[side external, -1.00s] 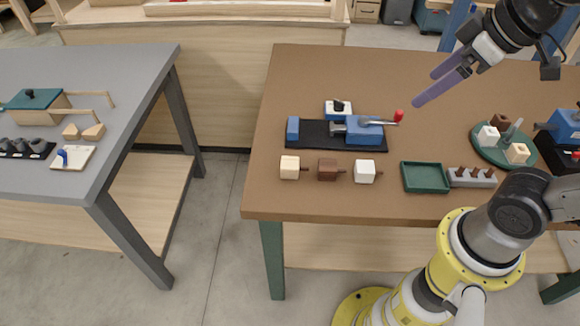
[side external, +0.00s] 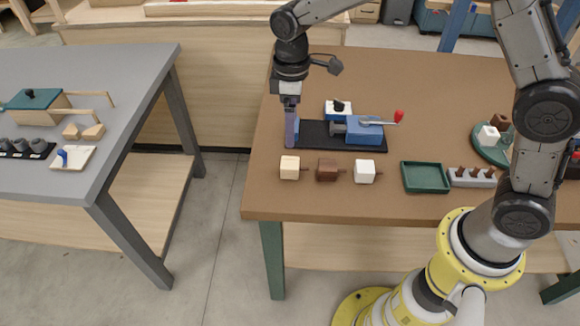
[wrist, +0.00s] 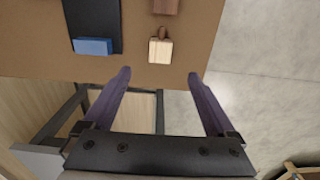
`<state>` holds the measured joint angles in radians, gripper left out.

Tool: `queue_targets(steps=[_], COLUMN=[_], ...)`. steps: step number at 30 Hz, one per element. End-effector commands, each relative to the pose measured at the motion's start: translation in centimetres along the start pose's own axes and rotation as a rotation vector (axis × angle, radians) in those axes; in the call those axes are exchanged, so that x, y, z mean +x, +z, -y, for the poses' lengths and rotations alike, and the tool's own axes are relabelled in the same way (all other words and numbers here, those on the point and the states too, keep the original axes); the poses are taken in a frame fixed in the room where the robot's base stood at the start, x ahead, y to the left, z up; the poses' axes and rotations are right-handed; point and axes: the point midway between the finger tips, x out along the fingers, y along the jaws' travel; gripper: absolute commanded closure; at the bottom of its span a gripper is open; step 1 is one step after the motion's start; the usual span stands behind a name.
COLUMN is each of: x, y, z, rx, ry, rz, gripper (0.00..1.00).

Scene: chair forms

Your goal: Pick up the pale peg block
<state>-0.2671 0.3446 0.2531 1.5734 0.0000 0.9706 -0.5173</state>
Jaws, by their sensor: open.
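The pale peg block (side external: 289,168) is a light wood cube with a short brown peg on its right side. It stands at the left end of a row near the table's front edge. My gripper (side external: 291,143) points down just behind it in the side view, in front of the vise's blue end block. In the wrist view, the pale block (wrist: 160,51) lies ahead of the open fingertips (wrist: 160,73), about centred between them, its peg pointing up the picture. The fingers are empty and do not appear to touch the block.
A dark brown peg block (side external: 327,170) and a white one (side external: 364,172) stand to the right. A blue vise (side external: 364,133) with a red-tipped handle sits on a black base behind. A green tray (side external: 425,178) and a grey peg rack (side external: 471,178) stand farther right.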

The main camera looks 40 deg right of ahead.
Motion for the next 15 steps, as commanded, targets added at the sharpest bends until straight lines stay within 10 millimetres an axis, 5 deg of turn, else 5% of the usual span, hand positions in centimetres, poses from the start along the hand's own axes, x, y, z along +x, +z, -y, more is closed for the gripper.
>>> queue_targets(steps=[15], x=[7.8], y=[0.0], z=[0.1], rx=[-0.001], ry=[-0.001], rz=[0.002], gripper=[0.09])
